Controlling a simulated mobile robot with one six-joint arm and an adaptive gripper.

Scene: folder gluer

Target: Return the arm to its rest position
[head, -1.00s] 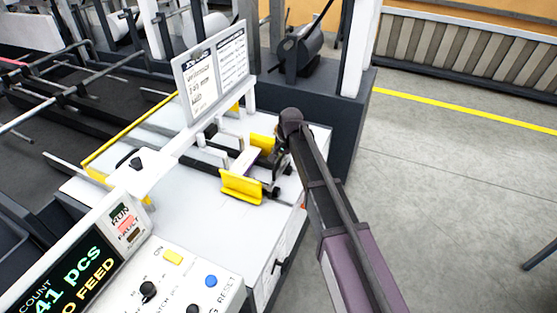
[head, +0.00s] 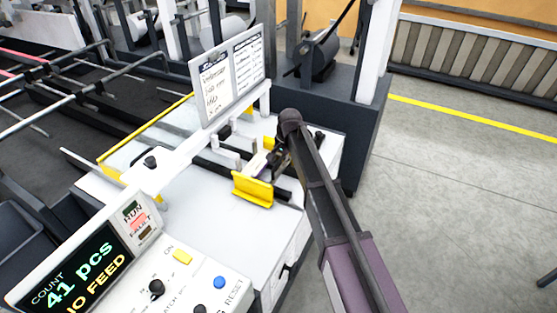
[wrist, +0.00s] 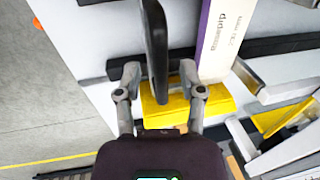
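My arm reaches from the lower right over the white feed table (head: 215,225) of the machine. My gripper (head: 278,155) is low over the table, partly hidden behind my arm in the head view. In the wrist view my gripper (wrist: 160,85) has its two fingers apart. A black upright bar (wrist: 157,45) shows between them, with gaps on both sides. A white and purple carton (wrist: 218,40) lies just right of the fingers, and a yellow block (wrist: 210,103) is beyond or below them. The carton (head: 258,163) shows in the head view beside a yellow guide (head: 252,190).
A control panel (head: 160,285) with a display reading 41 pcs, NO FEED stands at front left. A sign board (head: 228,75) rises behind the table. A dark machine housing (head: 365,130) is behind my arm. The grey floor (head: 460,190) at right is clear.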

